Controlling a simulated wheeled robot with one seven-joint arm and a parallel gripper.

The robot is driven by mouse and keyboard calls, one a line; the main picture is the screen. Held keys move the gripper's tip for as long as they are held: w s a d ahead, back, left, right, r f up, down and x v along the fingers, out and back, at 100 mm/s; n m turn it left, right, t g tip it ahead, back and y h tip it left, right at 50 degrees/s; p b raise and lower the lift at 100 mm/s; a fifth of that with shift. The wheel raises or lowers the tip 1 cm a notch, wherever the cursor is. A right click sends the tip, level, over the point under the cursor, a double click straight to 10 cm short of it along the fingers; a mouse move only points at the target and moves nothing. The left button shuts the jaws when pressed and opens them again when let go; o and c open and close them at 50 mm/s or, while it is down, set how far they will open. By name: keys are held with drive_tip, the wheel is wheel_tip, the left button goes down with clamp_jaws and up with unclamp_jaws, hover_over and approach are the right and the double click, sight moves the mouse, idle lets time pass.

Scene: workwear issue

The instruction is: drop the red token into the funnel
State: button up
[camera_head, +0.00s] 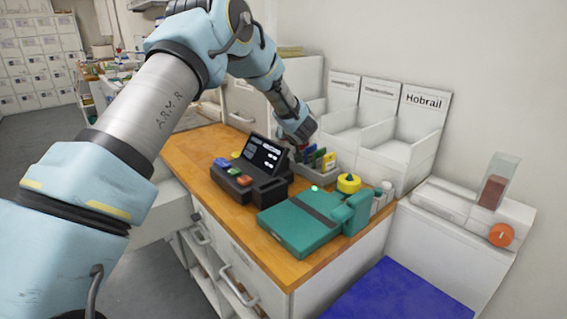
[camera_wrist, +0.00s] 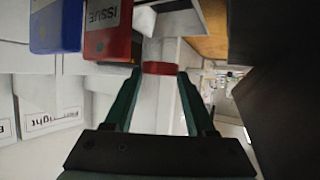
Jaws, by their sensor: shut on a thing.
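My gripper (camera_head: 303,143) is at the far side of the wooden counter, low over the grey tray of coloured upright cards. In the wrist view my gripper's two dark green fingers (camera_wrist: 161,72) converge on a thin red piece, which I take to be the red token (camera_wrist: 160,68). It is seen edge-on between the fingertips. In the head view the token cannot be told apart from what is around it. I cannot make out a clear funnel; a yellow round-topped piece (camera_head: 348,184) stands in front of the tray.
A red card marked ISSUE (camera_wrist: 107,30) and a blue card (camera_wrist: 55,25) stand close to the fingers. A dark terminal (camera_head: 262,158) and a teal device (camera_head: 303,224) occupy the counter (camera_head: 190,148). White bins (camera_head: 385,137) stand behind; a clear hopper (camera_head: 499,170) is at right.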

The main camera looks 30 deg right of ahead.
drive_tip(key=shift+f, duration=0.25)
drive_tip(key=o, duration=1.4)
drive_tip(key=b+v, duration=0.3)
drive_tip(key=v, duration=0.7)
drive_tip(key=shift+s+a+r, duration=0.2)
drive_tip(key=shift+s, duration=0.15)
